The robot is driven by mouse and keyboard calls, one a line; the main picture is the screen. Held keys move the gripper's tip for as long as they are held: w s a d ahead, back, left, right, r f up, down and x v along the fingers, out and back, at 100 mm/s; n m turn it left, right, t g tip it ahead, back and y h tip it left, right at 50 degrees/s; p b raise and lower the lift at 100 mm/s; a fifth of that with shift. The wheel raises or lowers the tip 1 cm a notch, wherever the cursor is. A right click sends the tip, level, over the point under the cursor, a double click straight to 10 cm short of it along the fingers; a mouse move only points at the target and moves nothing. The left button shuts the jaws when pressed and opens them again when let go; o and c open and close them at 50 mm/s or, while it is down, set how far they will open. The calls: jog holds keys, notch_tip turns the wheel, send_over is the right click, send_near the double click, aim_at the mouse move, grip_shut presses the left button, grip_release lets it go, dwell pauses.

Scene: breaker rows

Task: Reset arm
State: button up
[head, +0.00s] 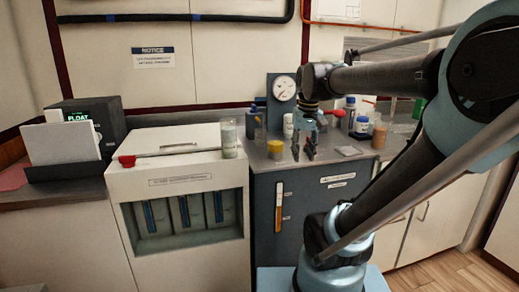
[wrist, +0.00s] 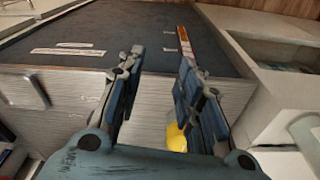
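My arm (head: 400,150) reaches in from the right in the head view, bent at the elbow. My gripper (head: 303,147) hangs fingers down over the grey worktop, in front of the gauge. In the wrist view my gripper (wrist: 162,58) has its two blue-grey fingers apart, with nothing between them. Past the fingers lie the worktop edge and the dark cabinet front. A yellow thing (wrist: 176,137) is partly hidden behind the right finger.
A yellow-topped jar (head: 275,149), a white bottle (head: 288,125) and a round gauge (head: 284,88) stand close to the gripper. Several bottles and an amber jar (head: 379,137) are to the right. A white unit (head: 180,185) with a red-ended rod stands left. The floor at right is clear.

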jog(key=s+d+f, duration=0.2)
jog(key=s+f, duration=0.3)
jog(key=f, duration=0.3)
jog(key=s+d+f+m, duration=0.1)
jog(key=s+d+f, duration=0.1)
jog(key=s+f, duration=0.4)
notch_tip(320, 180, down, 3)
jog(key=shift+s+f+t, duration=0.1)
jog(key=shift+s+t, duration=0.1)
jog(key=shift+t, duration=0.2)
jog(key=shift+d, duration=0.1)
jog(key=shift+w+f, duration=0.15)
jog(key=shift+w, duration=0.3)
